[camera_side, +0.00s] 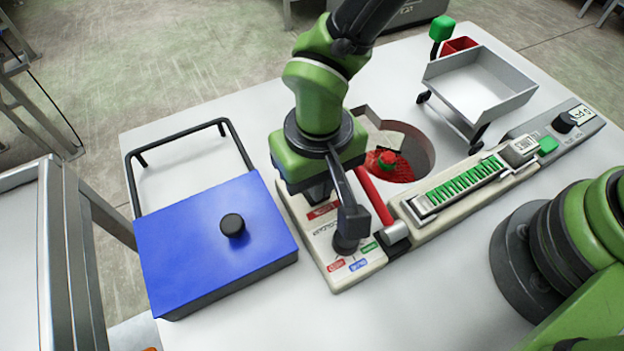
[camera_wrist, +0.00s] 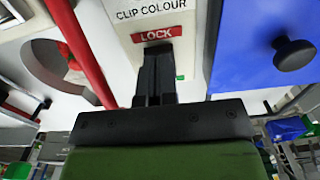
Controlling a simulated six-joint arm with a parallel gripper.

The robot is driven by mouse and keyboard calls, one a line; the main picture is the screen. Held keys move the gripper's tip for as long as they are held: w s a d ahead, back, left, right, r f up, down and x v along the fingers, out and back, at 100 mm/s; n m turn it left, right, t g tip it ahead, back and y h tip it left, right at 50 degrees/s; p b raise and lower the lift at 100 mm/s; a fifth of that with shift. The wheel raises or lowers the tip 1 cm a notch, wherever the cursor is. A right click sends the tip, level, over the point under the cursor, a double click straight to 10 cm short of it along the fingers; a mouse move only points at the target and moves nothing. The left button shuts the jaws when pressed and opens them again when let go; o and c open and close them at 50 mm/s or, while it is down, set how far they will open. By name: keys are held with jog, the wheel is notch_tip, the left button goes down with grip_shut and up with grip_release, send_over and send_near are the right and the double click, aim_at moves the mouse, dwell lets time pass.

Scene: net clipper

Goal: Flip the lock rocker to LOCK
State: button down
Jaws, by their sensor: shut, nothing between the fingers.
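The cream control panel (camera_side: 328,251) lies in the middle of the table in the side view. Its red LOCK label (camera_wrist: 157,34) shows upright in the wrist view, just beyond my fingertips, and partly in the side view (camera_side: 322,211). My gripper (camera_wrist: 157,52) is shut and empty, pointing down at the panel right by the LOCK label. In the side view my gripper (camera_side: 319,196) is low over the panel's far part. The lock rocker is hidden under or behind my fingers, so I cannot tell its position or whether I touch it.
A black selector knob (camera_side: 346,243) with coloured labels stands at the panel's near end. A red lever (camera_side: 374,196) runs along its right side. A blue box (camera_side: 205,250) with a black knob is close on the left. A round hole (camera_side: 420,158) holds red netting.

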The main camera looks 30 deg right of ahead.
jog(key=shift+f, duration=0.5)
jog(key=shift+r, duration=3.55)
jog(key=shift+r, duration=0.1)
jog(key=w+d+r+m+t+y, duration=0.1)
jog(key=w+d+r+t+y, duration=0.1)
jog(key=d+r, duration=0.65)
jog(key=s+d+r+m+t, duration=0.3)
jog(key=s+d+r+t, duration=0.2)
jog(key=s+d+r, duration=0.6)
jog(key=shift+s+d, duration=0.35)
jog(key=shift+d, duration=0.8)
